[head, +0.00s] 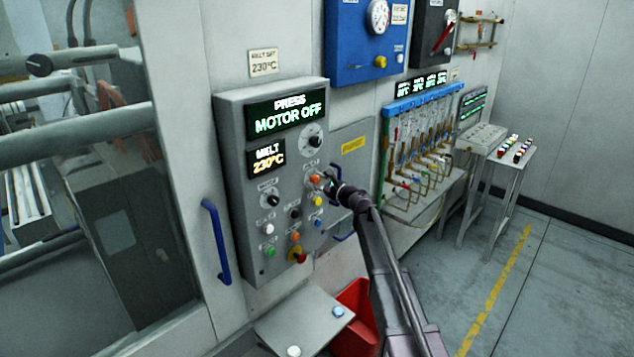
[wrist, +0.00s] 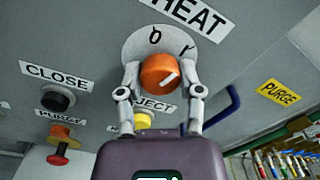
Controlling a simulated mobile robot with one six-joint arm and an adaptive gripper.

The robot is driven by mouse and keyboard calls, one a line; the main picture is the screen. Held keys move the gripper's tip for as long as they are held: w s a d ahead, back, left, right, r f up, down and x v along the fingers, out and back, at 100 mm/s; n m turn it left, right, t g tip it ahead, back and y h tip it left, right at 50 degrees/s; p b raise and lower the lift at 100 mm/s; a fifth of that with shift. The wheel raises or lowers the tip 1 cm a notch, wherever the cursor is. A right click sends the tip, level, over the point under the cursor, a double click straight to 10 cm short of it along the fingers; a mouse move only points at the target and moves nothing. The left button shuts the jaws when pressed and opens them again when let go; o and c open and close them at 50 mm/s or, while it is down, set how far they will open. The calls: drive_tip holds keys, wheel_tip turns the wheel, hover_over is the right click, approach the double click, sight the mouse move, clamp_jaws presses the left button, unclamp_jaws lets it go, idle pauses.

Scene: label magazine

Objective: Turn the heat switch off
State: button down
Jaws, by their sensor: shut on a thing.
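The heat switch is an orange round knob (wrist: 158,70) on a pale round plate under a HEAT label (wrist: 190,14). The plate has a 0 at upper left and another mark, probably I, at upper right. The knob's white line slants up to the right, toward that second mark. My gripper (wrist: 160,76) is shut on the knob, one finger on each side. In the head view, my gripper (head: 327,184) reaches the right side of the grey control panel (head: 235,150) and partly hides the knob.
An EJECT label and yellow button (wrist: 143,121) sit just below the knob. A blue handle (wrist: 222,110) is close on the right. The panel display (head: 288,118) reads MOTOR OFF; another (head: 266,159) reads MELT 230°C.

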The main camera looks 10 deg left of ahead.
drive_tip(key=n, duration=0.5)
drive_tip(key=shift+w+n, duration=0.1)
drive_tip(key=shift+n, duration=2.5)
drive_tip(key=shift+c, duration=1.3)
unclamp_jaws()
drive_tip(key=v, duration=0.7)
drive_tip(key=shift+d, duration=0.25)
